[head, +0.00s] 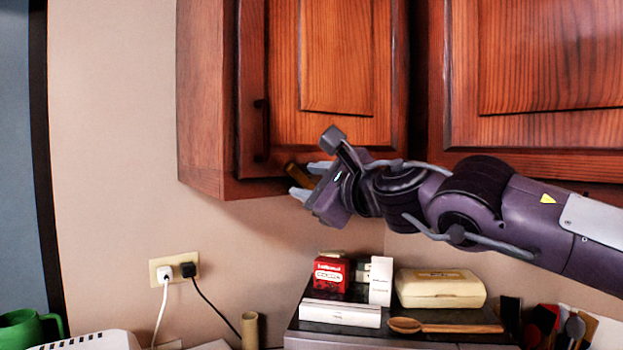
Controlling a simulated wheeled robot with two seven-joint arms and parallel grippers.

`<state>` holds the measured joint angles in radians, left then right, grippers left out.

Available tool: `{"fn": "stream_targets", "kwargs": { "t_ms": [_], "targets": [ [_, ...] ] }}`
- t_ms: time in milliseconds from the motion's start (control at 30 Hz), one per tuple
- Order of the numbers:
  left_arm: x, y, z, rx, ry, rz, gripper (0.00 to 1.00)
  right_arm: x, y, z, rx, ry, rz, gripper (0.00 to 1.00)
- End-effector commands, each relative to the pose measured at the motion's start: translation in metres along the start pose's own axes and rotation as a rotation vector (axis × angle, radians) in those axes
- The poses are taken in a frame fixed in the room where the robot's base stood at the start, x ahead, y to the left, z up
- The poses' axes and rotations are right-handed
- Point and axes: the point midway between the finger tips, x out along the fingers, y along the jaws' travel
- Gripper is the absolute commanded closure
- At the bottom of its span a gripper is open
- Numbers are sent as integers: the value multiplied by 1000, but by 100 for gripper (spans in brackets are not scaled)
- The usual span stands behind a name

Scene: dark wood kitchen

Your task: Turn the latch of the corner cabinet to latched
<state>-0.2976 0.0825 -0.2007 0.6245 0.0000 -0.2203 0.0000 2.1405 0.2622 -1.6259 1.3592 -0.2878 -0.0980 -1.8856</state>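The corner cabinet (338,55) is a reddish wood wall cabinet at upper middle, its door against the frame. A dark vertical handle (262,130) is on the door's left side. A small brown latch (293,169) shows at the door's lower edge, its right part hidden by my gripper. My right gripper (308,180) reaches in from the right, with its grey fingertips apart around the latch. I cannot tell whether the fingers touch it. My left gripper is not in view.
A second wall cabinet (550,60) is to the right, behind my arm. Below, a dark stand (400,338) holds a red box (331,274), white boxes, a cream case (441,288) and a wooden spoon (445,327). A wall outlet (174,268) has two plugs.

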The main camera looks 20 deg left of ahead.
Motion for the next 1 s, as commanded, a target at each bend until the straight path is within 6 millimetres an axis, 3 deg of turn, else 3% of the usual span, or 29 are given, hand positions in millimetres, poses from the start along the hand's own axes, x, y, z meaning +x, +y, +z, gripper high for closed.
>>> {"fn": "stream_targets", "kwargs": {
  "t_ms": [33,333,667,1000],
  "targets": [
    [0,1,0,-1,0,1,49,0,0,0,0,0,0,63],
    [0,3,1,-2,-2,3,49,0,0,0,1,0,0,100],
    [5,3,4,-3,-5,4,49,0,0,0,36,-2,0,100],
    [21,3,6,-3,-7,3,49,0,-2,-2,252,-3,0,100]
  ]
}}
